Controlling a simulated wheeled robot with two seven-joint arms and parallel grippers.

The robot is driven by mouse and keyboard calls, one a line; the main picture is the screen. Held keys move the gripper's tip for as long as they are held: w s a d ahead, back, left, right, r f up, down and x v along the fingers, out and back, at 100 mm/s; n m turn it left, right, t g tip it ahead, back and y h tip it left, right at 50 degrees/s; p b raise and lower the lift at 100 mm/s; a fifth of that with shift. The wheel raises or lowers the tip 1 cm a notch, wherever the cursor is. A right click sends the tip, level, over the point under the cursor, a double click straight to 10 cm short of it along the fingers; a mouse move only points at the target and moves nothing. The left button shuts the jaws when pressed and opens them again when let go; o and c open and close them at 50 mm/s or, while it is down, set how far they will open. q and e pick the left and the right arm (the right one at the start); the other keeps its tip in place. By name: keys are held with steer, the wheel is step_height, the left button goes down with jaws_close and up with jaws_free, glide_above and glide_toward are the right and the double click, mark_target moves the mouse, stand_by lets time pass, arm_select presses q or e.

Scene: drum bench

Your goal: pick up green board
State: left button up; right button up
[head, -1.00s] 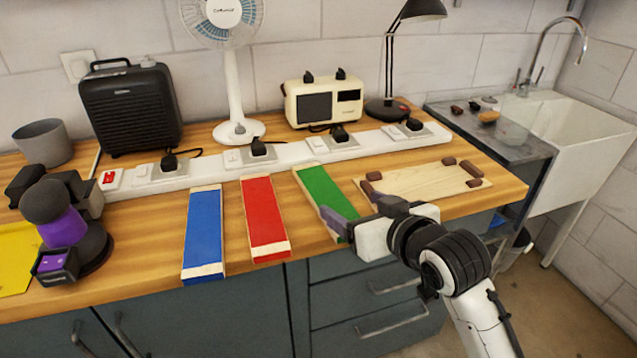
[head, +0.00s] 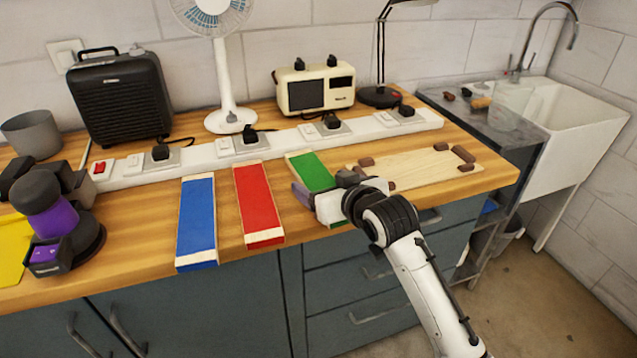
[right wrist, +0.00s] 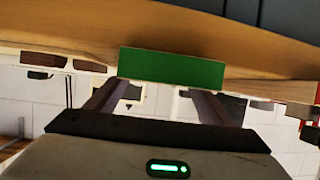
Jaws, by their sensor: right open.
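The green board (head: 312,170) lies flat on the wooden bench, to the right of the red board. My right gripper (head: 325,188) is open at the board's near part, with one finger on each side of it as seen from the head. The gripper hides much of the board's near half. In the right wrist view, the board's green end (right wrist: 172,67) is just beyond the two spread fingers (right wrist: 152,97), with nothing held. I cannot tell whether a finger touches it. My left gripper is not in view.
A blue board (head: 197,220) and a red board (head: 258,203) lie to the left. A pale wooden board with brown blocks (head: 425,170) is close on the right. A white power strip (head: 205,163) runs behind. A black and purple tool (head: 55,225) stands at far left.

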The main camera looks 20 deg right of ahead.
steer(key=shift+r, duration=0.1)
steer(key=c, duration=1.3)
